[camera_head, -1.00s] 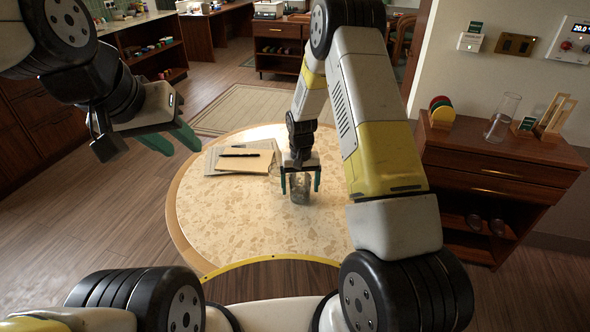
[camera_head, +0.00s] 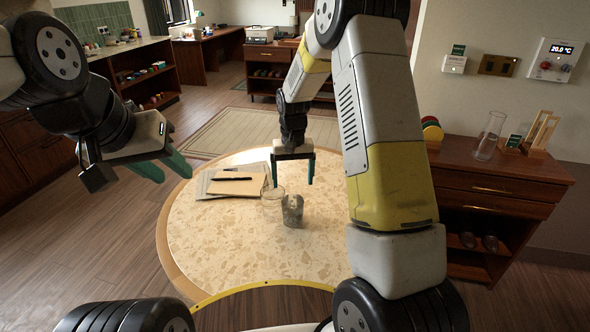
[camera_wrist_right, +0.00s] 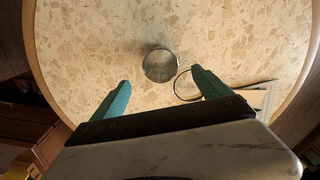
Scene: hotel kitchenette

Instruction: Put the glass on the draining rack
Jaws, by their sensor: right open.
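A grey-tinted glass (camera_head: 293,212) stands upright on the round speckled table (camera_head: 220,245). A clearer round glass item (camera_head: 271,204) sits just left of it. The right wrist view shows the grey glass (camera_wrist_right: 158,65) between and beyond my fingertips, with the clearer item's rim (camera_wrist_right: 181,88) partly behind one finger. My right gripper (camera_head: 292,184) is open and empty above the grey glass, apart from it. My left gripper (camera_head: 176,178) is open and empty, off the table's left side. A wooden rack-like stand (camera_head: 541,133) is on the right cabinet; I cannot tell whether it is the draining rack.
Papers (camera_head: 222,184) with a pen on top lie at the table's back left. A tall clear cylinder (camera_head: 489,138) and coloured discs (camera_head: 432,130) stand on the right wooden cabinet (camera_head: 480,167). The table's front and left are clear. A rug (camera_head: 240,132) lies beyond.

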